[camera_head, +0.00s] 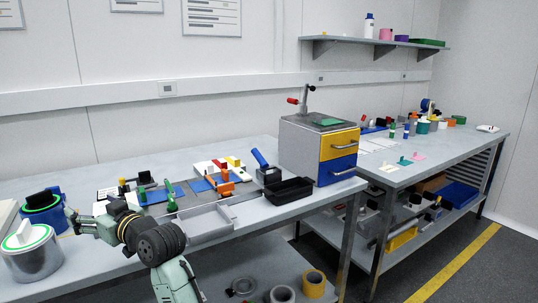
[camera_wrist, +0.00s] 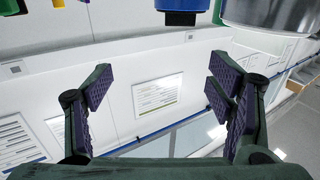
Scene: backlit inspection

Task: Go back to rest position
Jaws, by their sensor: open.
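My gripper (camera_head: 76,220) is at the end of my green arm, low on the left in the head view, by the front left part of the near bench. In the wrist view my gripper (camera_wrist: 160,100) has its two purple-padded fingers wide apart. Nothing is between them; only the wall and posters show through the gap. A blue container with a green ring and dark top (camera_head: 42,208) stands just left of the gripper. Whether the gripper touches it I cannot tell. My forearm hides part of the bench's front edge.
A silver canister with a white and green lid (camera_head: 30,262) stands at the left front. A grey tray (camera_head: 203,224), a black bin (camera_head: 289,191) and a drawer cabinet (camera_head: 300,147) stand further right on the bench. Tape rolls (camera_head: 314,284) lie on the lower shelf.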

